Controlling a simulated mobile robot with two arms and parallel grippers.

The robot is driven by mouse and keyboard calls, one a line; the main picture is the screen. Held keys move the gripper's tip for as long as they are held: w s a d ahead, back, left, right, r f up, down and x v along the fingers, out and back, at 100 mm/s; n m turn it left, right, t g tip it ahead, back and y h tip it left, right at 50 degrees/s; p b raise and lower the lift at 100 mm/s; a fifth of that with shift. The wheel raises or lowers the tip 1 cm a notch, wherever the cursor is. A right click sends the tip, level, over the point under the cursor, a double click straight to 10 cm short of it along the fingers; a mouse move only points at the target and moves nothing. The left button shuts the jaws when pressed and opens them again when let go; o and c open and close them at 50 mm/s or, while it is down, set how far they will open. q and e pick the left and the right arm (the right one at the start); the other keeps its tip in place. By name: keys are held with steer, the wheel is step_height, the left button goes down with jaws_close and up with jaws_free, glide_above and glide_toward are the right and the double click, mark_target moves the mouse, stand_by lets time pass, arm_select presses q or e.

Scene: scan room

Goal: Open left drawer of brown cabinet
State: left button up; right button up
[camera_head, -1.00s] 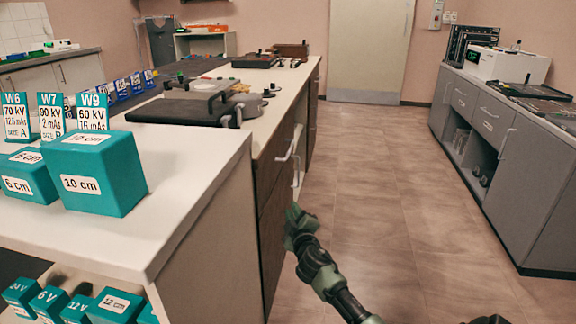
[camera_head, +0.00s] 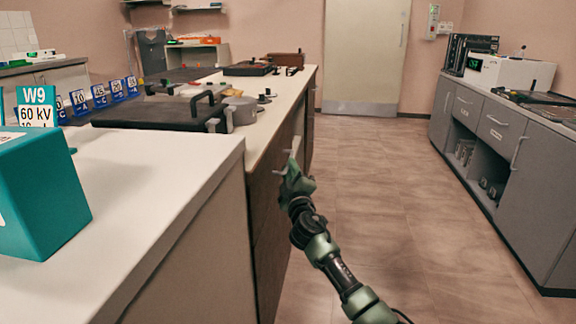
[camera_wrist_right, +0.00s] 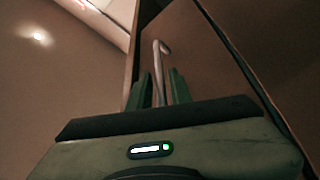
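The brown cabinet (camera_head: 268,220) stands under the long worktop left of the aisle in the head view. Its fronts look closed. A pale metal handle (camera_head: 296,147) sticks out from its front. My right gripper (camera_head: 292,172) is at this handle, close to the cabinet front. In the right wrist view, the handle (camera_wrist_right: 158,58) rises between the two fingers of my right gripper (camera_wrist_right: 162,82). The fingers stand apart, with gaps beside the handle. Whether a finger touches it I cannot tell. My left gripper is not in view.
A white counter (camera_head: 165,185) with a teal block (camera_head: 45,200) fills the near left. A grey cabinet (camera_head: 535,165) with equipment on top lines the right. The tiled aisle floor (camera_head: 385,185) between is clear, leading to a door (camera_head: 366,55).

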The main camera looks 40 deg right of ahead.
steer(key=shift+b+x, duration=0.3)
steer(key=shift+x, duration=1.45)
steer(key=shift+f, duration=0.1)
jaws_close()
